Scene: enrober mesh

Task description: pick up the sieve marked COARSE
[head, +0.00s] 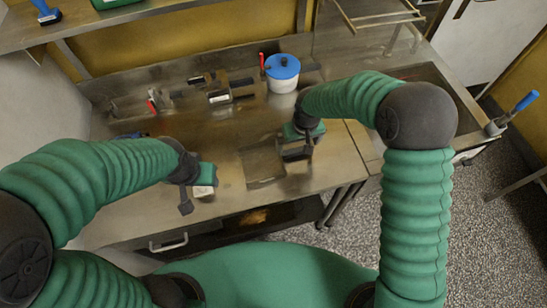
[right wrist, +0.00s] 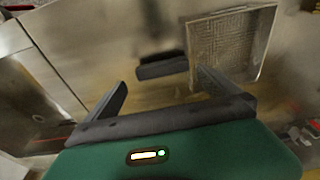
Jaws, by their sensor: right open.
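A rectangular framed mesh (head: 262,166), which looks like a sieve, lies on the steel table between my grippers. It also shows in the right wrist view (right wrist: 232,45), ahead and to the right; I can read no COARSE mark. My right gripper (head: 298,152) is just right of the mesh, pointing down. In the right wrist view its two fingers (right wrist: 162,90) are spread with nothing held. A dark, blurred block (right wrist: 162,67) shows ahead of the gap between them. My left gripper (head: 193,199) is left of the mesh near the front edge; its jaw state is unclear.
A white pot with a blue lid (head: 283,75) stands at the back. Several dark items, including a dark block (head: 220,97), and a red-handled tool (head: 153,103) lie at the back left. A wire rack (head: 375,18) is at the upper right. The table middle is largely clear.

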